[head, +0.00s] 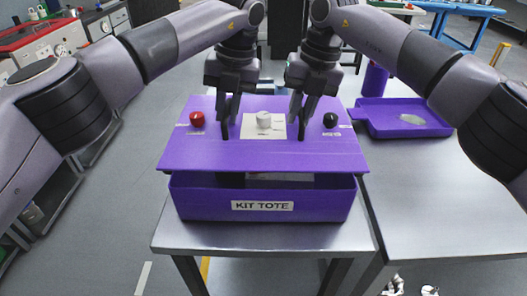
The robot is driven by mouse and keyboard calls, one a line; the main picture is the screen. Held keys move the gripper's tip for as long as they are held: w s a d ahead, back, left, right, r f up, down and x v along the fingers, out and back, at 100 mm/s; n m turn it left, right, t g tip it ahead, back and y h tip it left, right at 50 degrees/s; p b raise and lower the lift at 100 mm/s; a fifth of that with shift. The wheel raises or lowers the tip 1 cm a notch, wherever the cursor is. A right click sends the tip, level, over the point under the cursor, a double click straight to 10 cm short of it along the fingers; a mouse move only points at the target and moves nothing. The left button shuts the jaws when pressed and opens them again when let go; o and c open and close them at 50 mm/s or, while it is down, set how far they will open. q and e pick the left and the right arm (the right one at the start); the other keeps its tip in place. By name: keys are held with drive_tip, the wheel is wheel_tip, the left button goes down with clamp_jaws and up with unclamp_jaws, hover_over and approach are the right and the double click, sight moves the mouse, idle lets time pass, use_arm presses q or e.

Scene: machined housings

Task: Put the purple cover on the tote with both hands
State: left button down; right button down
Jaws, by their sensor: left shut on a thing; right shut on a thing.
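The purple cover (272,157) is a flat plate with a red knob (197,119) at left, a black knob (330,120) at right and a grey-white knob (264,119) on a pale square in the middle. The purple tote (200,205), labelled "KIT TOTE", is below it. A dark gap shows between the cover's front edge and the tote's front rim, with something pale inside. My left gripper (229,118) and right gripper (302,118) are shut on the cover, either side of the middle knob. Their exact grip points and the tote's back are hidden.
The tote stands on a small grey metal table (262,237). At right is a larger grey table (433,180) with a purple tray (402,118) and a purple upright object (375,79). A red-topped bench (40,40) is at back left.

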sight(229, 126)
use_arm(q)
drive_tip(key=shift+f, duration=0.15)
use_arm(e)
drive_tip(key=shift+f, duration=0.15)
